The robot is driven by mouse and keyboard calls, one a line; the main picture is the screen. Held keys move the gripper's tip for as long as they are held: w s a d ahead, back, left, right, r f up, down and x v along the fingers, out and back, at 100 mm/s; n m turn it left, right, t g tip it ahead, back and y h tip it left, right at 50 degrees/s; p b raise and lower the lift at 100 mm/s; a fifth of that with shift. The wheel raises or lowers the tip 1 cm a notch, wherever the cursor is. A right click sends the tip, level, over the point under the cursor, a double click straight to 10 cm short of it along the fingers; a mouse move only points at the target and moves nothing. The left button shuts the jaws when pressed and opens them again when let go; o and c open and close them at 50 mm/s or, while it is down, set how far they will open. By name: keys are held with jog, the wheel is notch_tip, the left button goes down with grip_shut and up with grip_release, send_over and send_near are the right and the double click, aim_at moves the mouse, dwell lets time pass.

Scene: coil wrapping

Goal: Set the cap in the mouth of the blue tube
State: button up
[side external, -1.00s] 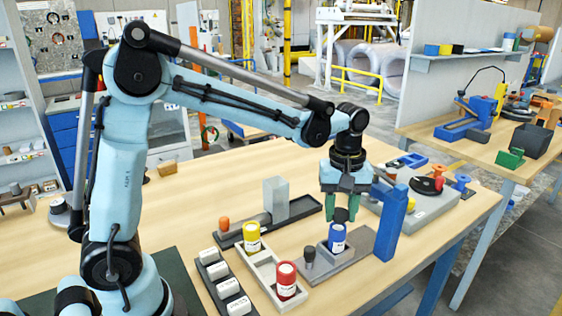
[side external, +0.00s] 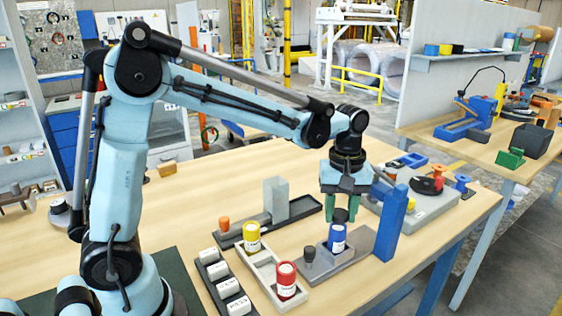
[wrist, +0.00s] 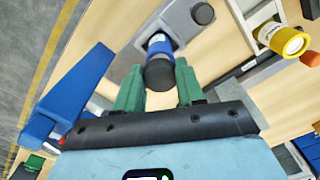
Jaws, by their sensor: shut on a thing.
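The blue tube (side external: 337,238) stands upright in a grey holder (side external: 345,262), with a white label on its side. It also shows in the wrist view (wrist: 159,46). My gripper (side external: 341,212) is above the tube, fingers pointing down, and is shut on a dark round cap (side external: 340,216). In the wrist view the cap (wrist: 159,74) sits between my green fingertips, in line with the tube's top. The cap hides the tube's mouth, so I cannot tell whether it touches the rim or is in it.
A dark knob (side external: 308,254) stands left of the tube on the same holder. Yellow (side external: 252,238) and red (side external: 286,279) cans stand in a pale tray to the left. A tall blue post (side external: 391,225) stands close on the right. Bare wood lies at the front right.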

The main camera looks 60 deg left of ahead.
jog(key=shift+f, duration=0.75)
jog(key=o, duration=1.1)
notch_tip(320, 180, up, 12)
jog(key=shift+s, duration=0.1)
jog(key=m+t, duration=0.3)
jog(key=m, duration=0.2)
send_near(337, 214)
jog(key=s+a, duration=0.1)
jog(key=s, duration=0.2)
jog(key=s+a+f+m+t, duration=0.1)
jog(key=s+f+m+t, duration=0.3)
jog(key=s+f+m, duration=0.1)
jog(key=shift+s+a+f+m, duration=0.3)
jog(key=shift+f+m, duration=0.1)
jog(key=shift+m, duration=0.2)
